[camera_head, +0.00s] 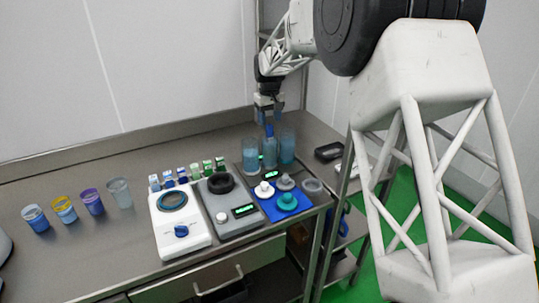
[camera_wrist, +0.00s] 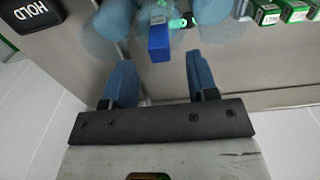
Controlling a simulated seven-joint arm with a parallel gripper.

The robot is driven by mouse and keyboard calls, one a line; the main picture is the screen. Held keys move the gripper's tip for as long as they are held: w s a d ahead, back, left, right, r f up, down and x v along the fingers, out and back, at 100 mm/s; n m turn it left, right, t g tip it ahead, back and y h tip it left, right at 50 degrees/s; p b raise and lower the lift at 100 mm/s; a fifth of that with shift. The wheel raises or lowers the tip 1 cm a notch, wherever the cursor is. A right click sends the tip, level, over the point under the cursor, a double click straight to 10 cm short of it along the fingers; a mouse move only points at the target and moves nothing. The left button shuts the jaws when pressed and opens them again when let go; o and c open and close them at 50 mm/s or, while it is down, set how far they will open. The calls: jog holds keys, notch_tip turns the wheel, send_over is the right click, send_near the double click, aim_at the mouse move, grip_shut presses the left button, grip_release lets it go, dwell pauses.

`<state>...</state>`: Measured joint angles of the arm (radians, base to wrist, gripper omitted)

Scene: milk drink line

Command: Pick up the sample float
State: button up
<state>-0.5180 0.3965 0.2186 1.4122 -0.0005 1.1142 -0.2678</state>
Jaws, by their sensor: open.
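The sample float appears as a blue block-shaped top (camera_wrist: 159,42) in the wrist view, upright over the middle one of three clear cylinders. In the head view its blue top (camera_head: 269,130) shows just above the middle cylinder (camera_head: 269,155); its lower part is hard to make out. My gripper (camera_wrist: 160,76) is open, with one blue finger on each side of the line to the float. The float's top lies just beyond the fingertips, not gripped. In the head view my gripper (camera_head: 268,106) hangs above the cylinders at the back of the bench.
Two other cylinders (camera_head: 250,157) (camera_head: 287,148) stand close on both sides. A blue mat (camera_head: 271,211) with small lidded items lies in front. A white device (camera_head: 180,240) and a grey device (camera_head: 232,223) stand to the left, with several small boxes behind and cups further left.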

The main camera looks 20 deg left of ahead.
aim_at(269, 125)
jog(key=shift+f, duration=0.1)
jog(key=shift+f, duration=2.5)
grip_shut()
